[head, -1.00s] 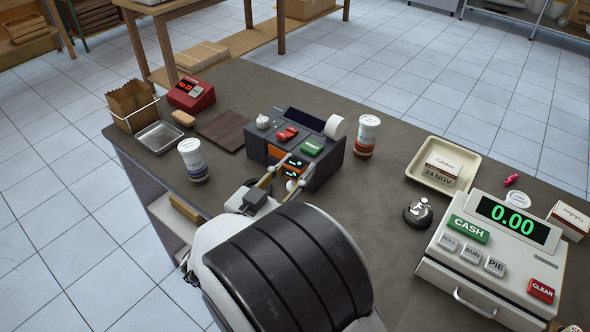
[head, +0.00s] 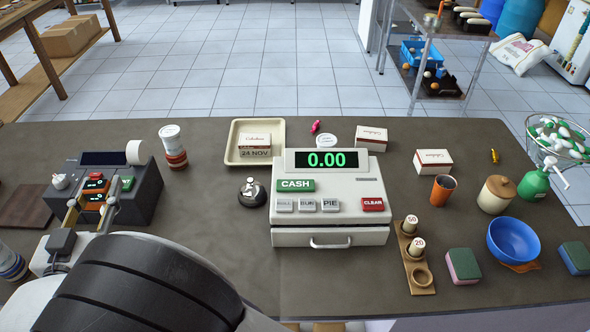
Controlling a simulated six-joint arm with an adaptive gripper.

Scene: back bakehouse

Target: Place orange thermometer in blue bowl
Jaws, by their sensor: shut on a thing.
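The orange thermometer (head: 95,186), a small orange device with a dark lit display, is at the left of the head view. My gripper (head: 92,205) is shut on it, with its fingers on either side, in front of a dark grey machine. Whether it is clear of the machine is hard to tell. The blue bowl (head: 513,240) is at the far right of the counter, upright and apparently empty, on a small wooden piece (head: 521,267).
Between gripper and bowl stand a cash register (head: 330,237), a bell (head: 252,190), and a wooden holder (head: 409,277) with coin tubes. Sponges (head: 462,265), a lidded jar (head: 496,197), an orange cup (head: 442,191) and a green pump bottle (head: 533,184) surround the bowl.

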